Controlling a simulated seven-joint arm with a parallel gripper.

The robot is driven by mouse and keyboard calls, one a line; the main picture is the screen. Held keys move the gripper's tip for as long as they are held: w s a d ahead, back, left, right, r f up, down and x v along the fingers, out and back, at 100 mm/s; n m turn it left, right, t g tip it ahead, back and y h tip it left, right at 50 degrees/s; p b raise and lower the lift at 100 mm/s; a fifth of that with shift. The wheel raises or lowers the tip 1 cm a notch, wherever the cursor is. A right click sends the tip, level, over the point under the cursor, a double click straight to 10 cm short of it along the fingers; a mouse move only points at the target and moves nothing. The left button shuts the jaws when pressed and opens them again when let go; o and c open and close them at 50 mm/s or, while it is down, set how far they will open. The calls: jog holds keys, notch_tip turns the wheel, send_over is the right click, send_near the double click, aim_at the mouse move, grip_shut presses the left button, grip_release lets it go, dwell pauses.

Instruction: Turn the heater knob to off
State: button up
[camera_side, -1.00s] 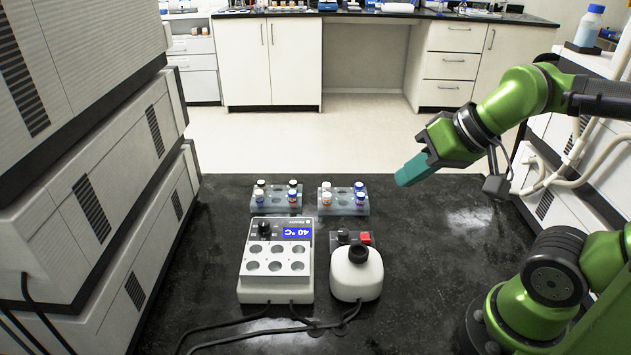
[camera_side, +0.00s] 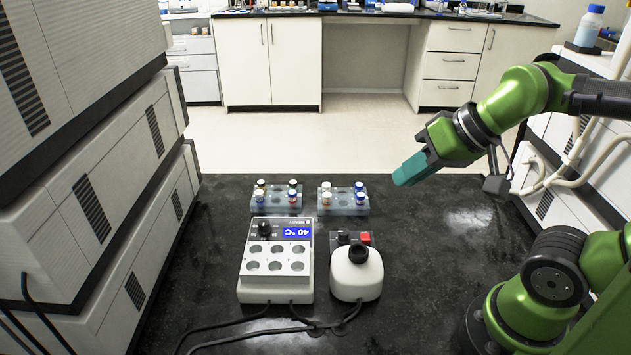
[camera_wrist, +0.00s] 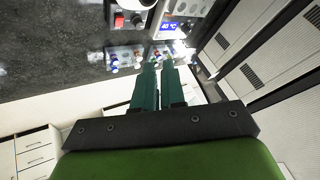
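The heater (camera_side: 242,290) is a white block with round wells, standing on the black bench left of centre in the side view. Its black knob (camera_side: 265,229) sits on the far panel, left of a blue display (camera_side: 296,233) reading 40 °C upside down. In the wrist view the display (camera_wrist: 169,26) shows near the top, with the dark knob (camera_wrist: 186,28) beside it. My gripper (camera_side: 398,181) hangs in the air to the right of the heater, well apart from the knob. Its teal fingers (camera_wrist: 159,66) have a narrow gap between them and hold nothing.
A white stirrer-like device (camera_side: 345,285) with a black top and red switch (camera_side: 365,238) stands right of the heater. Two vial racks (camera_side: 283,205) (camera_side: 335,208) sit behind. Cables lie in front. Stacked instruments line the left; the bench's right middle is clear.

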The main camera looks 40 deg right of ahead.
jog(key=o, duration=0.5)
jog(key=shift+w+a+f+g, duration=0.5)
jog(key=shift+w+f, duration=0.1)
jog(key=shift+f, duration=0.15)
jog(key=shift+c, duration=0.2)
jog(key=shift+o, duration=1.3)
jog(key=shift+w+a+r+g, duration=0.1)
jog(key=shift+w+a+g, duration=0.1)
jog(key=shift+w, duration=0.35)
jog(key=shift+w+a+r+g, duration=0.1)
jog(key=shift+w+g, duration=0.1)
jog(key=shift+w, duration=0.35)
jog(key=m+g+h, duration=0.2)
jog(key=m+g, duration=0.3)
jog(key=m, duration=0.9)
send_over(265, 222)
jog(key=f, duration=0.2)
notch_tip(265, 222, down, 16)
jog(key=shift+f, duration=0.1)
